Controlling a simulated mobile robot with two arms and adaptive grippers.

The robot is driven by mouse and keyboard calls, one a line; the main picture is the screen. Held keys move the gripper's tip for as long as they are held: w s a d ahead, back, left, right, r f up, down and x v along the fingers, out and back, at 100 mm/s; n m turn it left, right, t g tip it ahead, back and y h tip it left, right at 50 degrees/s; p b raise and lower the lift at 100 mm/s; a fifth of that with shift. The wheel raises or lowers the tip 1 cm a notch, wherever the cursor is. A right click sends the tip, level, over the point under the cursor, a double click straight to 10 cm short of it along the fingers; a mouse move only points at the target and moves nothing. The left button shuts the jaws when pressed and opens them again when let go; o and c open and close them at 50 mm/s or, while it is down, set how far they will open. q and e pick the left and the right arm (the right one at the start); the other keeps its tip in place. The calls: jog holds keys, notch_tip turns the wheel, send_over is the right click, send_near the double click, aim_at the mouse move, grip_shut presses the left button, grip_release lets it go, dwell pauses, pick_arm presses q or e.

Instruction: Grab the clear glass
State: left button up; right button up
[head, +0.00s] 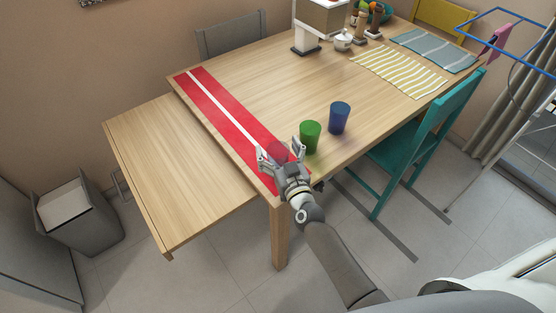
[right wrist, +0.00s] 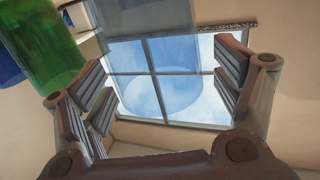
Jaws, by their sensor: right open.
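The clear glass (head: 278,151) stands on the red runner near the table's front corner and looks reddish through its see-through wall. My right gripper (head: 281,155) is at the glass, with its fingers spread to either side of it. In the right wrist view the clear glass (right wrist: 160,65) shows as a faint see-through shape between the open fingers (right wrist: 160,85). I cannot tell whether either finger touches it. My left gripper is not in view.
A green cup (head: 310,137) stands close to the right of my right gripper, with a blue cup (head: 340,118) beyond it. The wooden table (head: 270,85) has free room behind them. A teal chair (head: 428,125) stands at its right side.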

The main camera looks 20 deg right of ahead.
jog(key=c, duration=1.3)
jog(key=shift+o, duration=0.2)
jog(key=shift+r, duration=0.1)
